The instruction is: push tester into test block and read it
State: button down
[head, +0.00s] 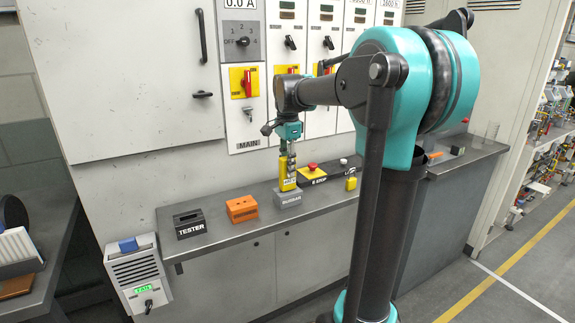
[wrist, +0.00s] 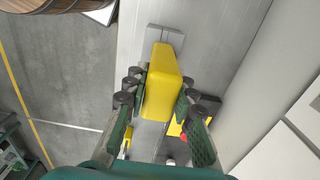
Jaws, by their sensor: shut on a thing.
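A yellow tester (head: 288,180) stands upright in my gripper (head: 288,157) at the middle of the metal bench. In the wrist view the yellow tester (wrist: 162,85) sits between the two fingers of my gripper (wrist: 160,92), which are shut on its sides. A grey block (head: 287,200) with small lettering is directly below the tester; it also shows past the tester in the wrist view (wrist: 166,33). The tester's lower end meets the block's top; how deep it sits is hidden. An orange block (head: 241,209) and a black holder marked TESTER (head: 189,223) stand to the left. The tester's readout is not legible.
A black and yellow box with a red button (head: 312,173) and a yellow padlock (head: 351,183) stand right of the tester. The switch cabinet (head: 130,85) rises behind the bench. A device with a green display (head: 143,285) hangs at the bench's left end.

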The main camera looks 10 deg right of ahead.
jog(key=shift+f, duration=0.15)
dwell(0.6)
jog(key=c, duration=1.2)
grip_release()
notch_tip(320, 180, up, 12)
